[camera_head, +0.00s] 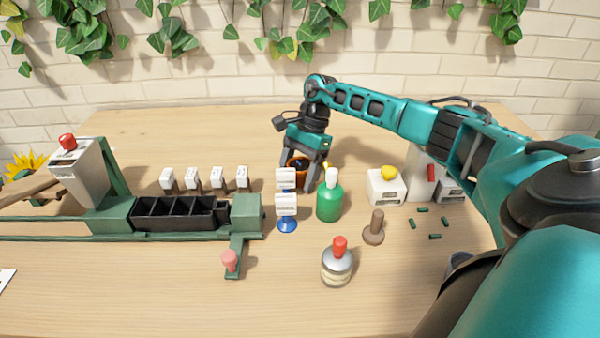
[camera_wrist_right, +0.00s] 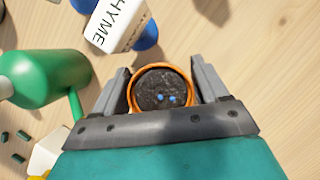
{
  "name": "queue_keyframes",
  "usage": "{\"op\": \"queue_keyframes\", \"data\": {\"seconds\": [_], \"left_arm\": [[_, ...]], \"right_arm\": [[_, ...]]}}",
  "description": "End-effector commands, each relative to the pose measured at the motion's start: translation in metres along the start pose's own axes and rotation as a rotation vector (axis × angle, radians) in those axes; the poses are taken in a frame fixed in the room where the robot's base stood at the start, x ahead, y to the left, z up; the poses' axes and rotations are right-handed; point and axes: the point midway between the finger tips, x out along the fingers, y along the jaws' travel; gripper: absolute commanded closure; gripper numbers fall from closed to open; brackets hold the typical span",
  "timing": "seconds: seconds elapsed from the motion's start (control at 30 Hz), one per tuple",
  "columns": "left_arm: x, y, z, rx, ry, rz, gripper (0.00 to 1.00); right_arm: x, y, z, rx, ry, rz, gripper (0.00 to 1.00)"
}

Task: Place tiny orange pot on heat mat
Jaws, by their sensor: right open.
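The tiny orange pot (camera_head: 295,174) stands on the table behind the white label cards, partly hidden by my right gripper. In the right wrist view the pot (camera_wrist_right: 133,97) shows from above, with dark soil and a few small blue bits inside. My right gripper (camera_head: 299,182) points down with one finger on each side of the pot. Its jaws are open, with the fingers close to the rim; I cannot tell whether they touch it. I cannot make out a heat mat in either view. My left gripper is not in view.
A green spray bottle (camera_head: 329,203) and label cards on a blue base (camera_head: 287,224) stand just in front of the pot. A red-topped jar (camera_head: 337,266), a brown tamper (camera_head: 374,231) and a green rail with black bins (camera_head: 175,214) stand nearby. The back table is clear.

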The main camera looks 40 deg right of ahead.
Motion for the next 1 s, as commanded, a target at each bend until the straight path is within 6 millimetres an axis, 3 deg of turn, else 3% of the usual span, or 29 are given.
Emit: {"op": "queue_keyframes", "data": {"seconds": [0.17, 0.63, 1.0], "left_arm": [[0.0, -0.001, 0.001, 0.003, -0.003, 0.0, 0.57], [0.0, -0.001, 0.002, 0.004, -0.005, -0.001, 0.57], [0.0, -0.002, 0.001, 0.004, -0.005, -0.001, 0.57]], "right_arm": [[0.0, 0.0, 0.0, -0.001, 0.0, 0.0, 0.27], [-0.001, 0.0, 0.0, -0.001, 0.0, -0.001, 0.72], [-0.01, -0.001, 0.004, -0.002, 0.0, -0.003, 0.73]]}}
